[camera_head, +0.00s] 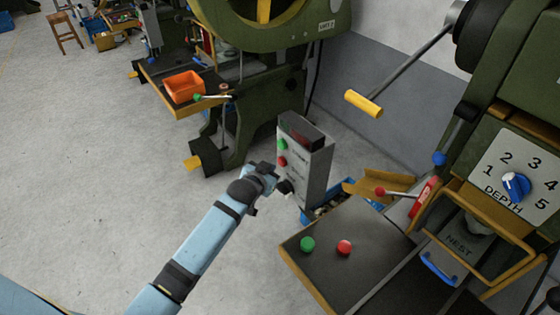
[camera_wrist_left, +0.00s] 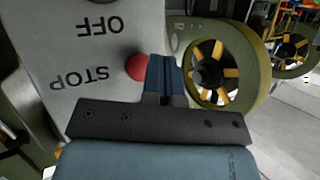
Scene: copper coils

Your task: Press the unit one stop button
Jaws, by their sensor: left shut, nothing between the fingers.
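A grey control box (camera_head: 318,170) stands mid-view with a green button (camera_head: 283,144) above a red button (camera_head: 282,161). The left wrist view shows the red button (camera_wrist_left: 137,67) beside upside-down STOP and OFF lettering on the grey panel (camera_wrist_left: 75,50). My left gripper (camera_head: 272,171) is at the box's front face, just below the red button. Its fingers (camera_wrist_left: 165,78) are shut and empty, and overlap the button's edge in the wrist view. I cannot tell whether they touch it. My right gripper is out of view.
A bench (camera_head: 335,268) at front right carries another green button (camera_head: 307,244) and red button (camera_head: 344,247). A green machine with a DEPTH dial (camera_head: 515,186) stands at right. A yellow-handled lever (camera_head: 363,103) juts out. Floor at left is clear.

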